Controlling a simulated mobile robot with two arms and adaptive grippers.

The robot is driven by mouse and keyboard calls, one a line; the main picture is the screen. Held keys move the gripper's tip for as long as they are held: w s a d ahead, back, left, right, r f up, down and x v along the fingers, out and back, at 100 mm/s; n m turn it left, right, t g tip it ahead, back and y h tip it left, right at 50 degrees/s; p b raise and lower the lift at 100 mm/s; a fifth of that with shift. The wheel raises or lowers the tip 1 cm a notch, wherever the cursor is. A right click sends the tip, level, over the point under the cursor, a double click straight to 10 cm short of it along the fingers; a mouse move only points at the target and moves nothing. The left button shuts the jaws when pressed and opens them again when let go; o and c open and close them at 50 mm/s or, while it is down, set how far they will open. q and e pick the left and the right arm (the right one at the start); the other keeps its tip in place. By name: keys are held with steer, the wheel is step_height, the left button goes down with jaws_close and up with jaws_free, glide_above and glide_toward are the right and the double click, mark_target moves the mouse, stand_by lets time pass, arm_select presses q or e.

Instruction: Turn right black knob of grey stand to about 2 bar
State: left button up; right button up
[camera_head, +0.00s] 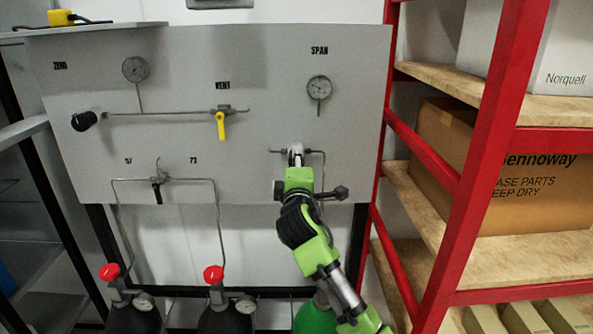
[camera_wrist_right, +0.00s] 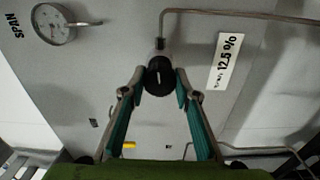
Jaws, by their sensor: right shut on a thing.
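The right black knob (camera_wrist_right: 160,77) sits on the grey stand (camera_head: 270,65), with a white mark on its face. My right gripper (camera_head: 296,155) reaches up to it from below. In the right wrist view the gripper's teal-lined fingers are closed on the knob's two sides. In the head view the gripper hides the knob. The SPAN gauge (camera_head: 319,89) is above it; this gauge also shows in the right wrist view (camera_wrist_right: 52,24), but its needle is too small to read. My left gripper is out of view.
A left black knob (camera_head: 84,121) and a yellow valve handle (camera_head: 220,125) are on the panel. Gas bottles with red caps (camera_head: 214,273) stand below. A red-framed shelf (camera_head: 482,150) with boxes stands close on the right. Thin pipes run near the gripper.

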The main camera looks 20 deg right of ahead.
steer(key=shift+f+m+b, duration=0.15)
steer(key=shift+m+b, duration=2.4)
steer(key=shift+m, duration=3.65)
steer(key=o, duration=1.1)
step_height(320, 180, up, 10)
